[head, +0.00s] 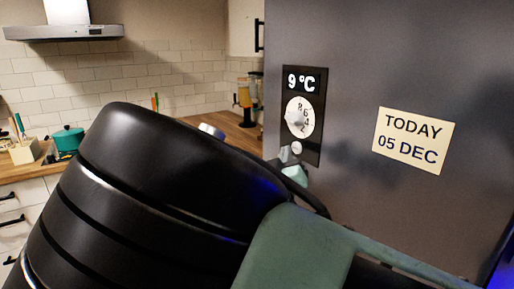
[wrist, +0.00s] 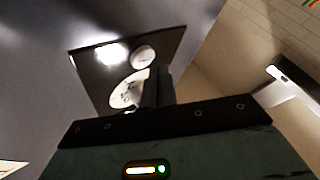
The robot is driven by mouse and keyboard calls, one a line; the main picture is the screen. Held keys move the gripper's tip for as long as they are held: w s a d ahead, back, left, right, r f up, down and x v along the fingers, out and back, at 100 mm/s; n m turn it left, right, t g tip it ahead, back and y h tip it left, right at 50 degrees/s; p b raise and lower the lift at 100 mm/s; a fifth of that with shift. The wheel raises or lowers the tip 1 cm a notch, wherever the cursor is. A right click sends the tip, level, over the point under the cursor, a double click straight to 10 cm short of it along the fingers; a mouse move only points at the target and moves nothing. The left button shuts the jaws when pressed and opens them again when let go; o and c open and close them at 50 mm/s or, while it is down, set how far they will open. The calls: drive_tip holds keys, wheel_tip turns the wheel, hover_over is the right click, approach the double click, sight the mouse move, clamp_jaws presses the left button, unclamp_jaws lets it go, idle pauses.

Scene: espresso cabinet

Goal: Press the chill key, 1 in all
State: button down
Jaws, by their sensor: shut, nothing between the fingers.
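A dark control panel (head: 313,150) is set in the grey cabinet front. It has a display (head: 303,81) reading 9 °C, a white numbered dial (head: 299,118) below it, and a small round pale key (head: 297,147) under the dial, with no readable label.
A paper note (head: 413,140) reading TODAY 05 DEC is on the cabinet front (head: 460,60), right of the panel. My arm fills the lower middle.

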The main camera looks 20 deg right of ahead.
idle(0.6)
drive_tip(key=shift+w+d, duration=0.15)
drive_tip(key=shift+d, duration=0.25)
drive_tip(key=shift+w+d, duration=0.1)
drive_tip(key=shift+d, duration=0.3)
idle(0.6)
drive_tip(key=shift+a, duration=0.1)
drive_tip(key=shift+s+a, duration=0.25)
drive_tip(key=shift+a, duration=0.45)
drive_tip(key=shift+a, duration=0.1)
drive_tip(key=a, duration=0.1)
drive_tip(key=s+a, duration=0.1)
drive_tip(key=a, duration=0.1)
drive_tip(key=a+p, duration=0.1)
drive_tip(key=shift+s+a, duration=0.3)
idle(0.6)
